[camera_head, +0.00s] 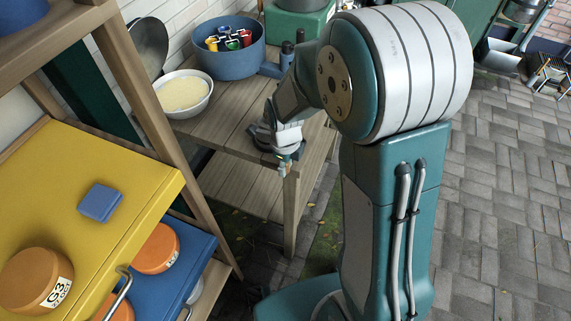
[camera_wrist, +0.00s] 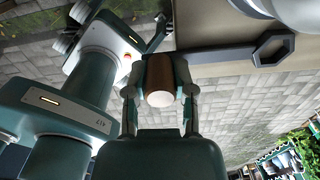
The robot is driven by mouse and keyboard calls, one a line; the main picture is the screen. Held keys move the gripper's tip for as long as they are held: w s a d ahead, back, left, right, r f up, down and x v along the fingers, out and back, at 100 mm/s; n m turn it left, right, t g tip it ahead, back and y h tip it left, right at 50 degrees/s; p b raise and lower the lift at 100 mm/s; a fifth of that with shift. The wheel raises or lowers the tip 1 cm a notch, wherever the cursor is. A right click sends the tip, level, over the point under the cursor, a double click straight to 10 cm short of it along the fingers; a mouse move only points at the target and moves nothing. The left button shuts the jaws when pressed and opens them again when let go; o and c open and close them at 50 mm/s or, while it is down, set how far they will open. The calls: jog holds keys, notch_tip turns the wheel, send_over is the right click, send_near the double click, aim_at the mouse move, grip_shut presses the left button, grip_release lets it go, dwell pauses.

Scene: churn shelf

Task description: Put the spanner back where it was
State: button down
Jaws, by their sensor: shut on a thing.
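My gripper (camera_wrist: 160,92) is shut on a brown cylindrical grip with a pale round end, which I take to be the handle of the spanner (camera_wrist: 160,75). A dark bar seems to run from behind the grip to a dark head with a hexagonal opening at the right in the wrist view; their join is partly hidden. In the head view my gripper (camera_head: 284,163) is at the front edge of the wooden bench (camera_head: 225,128). The spanner is too small and covered to make out there.
A white bowl (camera_head: 184,108) of pale stuff and a blue pot (camera_head: 231,65) with coloured items stand on the bench. A yellow shelf (camera_head: 140,190) at left bears a blue block (camera_head: 101,203) and an orange-lidded jar (camera_head: 30,275). Paving at right is open.

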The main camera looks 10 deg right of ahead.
jog(key=shift+c, duration=2.3)
grip_release()
notch_tip(320, 180, up, 11)
jog(key=shift+r, duration=0.1)
jog(key=s+d+r+n+t, duration=0.2)
jog(key=s+r+n, duration=0.3)
jog(key=n, duration=0.8)
jog(key=s+d+r+n+t, duration=0.2)
jog(key=s+r+n, duration=0.4)
jog(key=s+n, duration=0.5)
jog(key=shift+s+n+t, duration=0.25)
jog(key=shift+n+t, duration=0.55)
jog(key=shift+n, duration=0.2)
